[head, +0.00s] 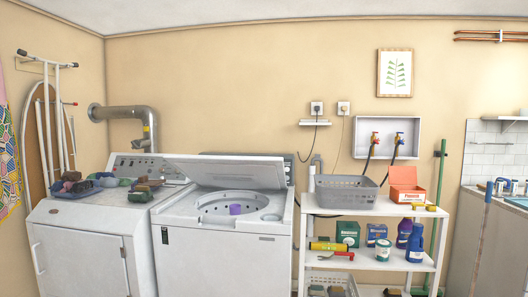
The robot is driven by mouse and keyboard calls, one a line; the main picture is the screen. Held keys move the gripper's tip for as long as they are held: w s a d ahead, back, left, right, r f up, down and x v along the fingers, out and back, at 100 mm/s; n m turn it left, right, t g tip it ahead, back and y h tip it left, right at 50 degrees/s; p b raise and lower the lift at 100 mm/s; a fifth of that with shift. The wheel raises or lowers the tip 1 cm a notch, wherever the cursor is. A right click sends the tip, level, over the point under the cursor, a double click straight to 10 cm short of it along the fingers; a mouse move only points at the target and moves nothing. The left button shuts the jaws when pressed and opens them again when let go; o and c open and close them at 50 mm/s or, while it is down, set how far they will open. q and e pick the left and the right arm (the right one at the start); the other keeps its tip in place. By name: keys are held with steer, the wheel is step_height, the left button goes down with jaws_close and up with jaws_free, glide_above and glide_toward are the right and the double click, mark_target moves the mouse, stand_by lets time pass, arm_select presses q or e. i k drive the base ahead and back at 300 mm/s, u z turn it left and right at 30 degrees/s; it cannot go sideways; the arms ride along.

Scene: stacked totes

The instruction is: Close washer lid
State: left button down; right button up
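The white top-loading washer (222,262) stands in the middle of the head view. Its lid (232,173) is raised and tilted, hinged at the back near the control panel. The round drum opening under the lid is exposed, and a purple object (236,209) shows inside it. Neither of my grippers is in view, so I cannot see whether they are open or shut. Nothing is seen touching the lid.
A white shelf rack (392,264) at right holds a grey basket (346,191), an orange box (406,189) and bottles. The washer's top front rim is clear.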

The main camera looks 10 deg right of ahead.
mark_target(255, 173)
steer(key=z, duration=0.7)
steer(key=i, duration=1.6)
steer(key=u, duration=0.2)
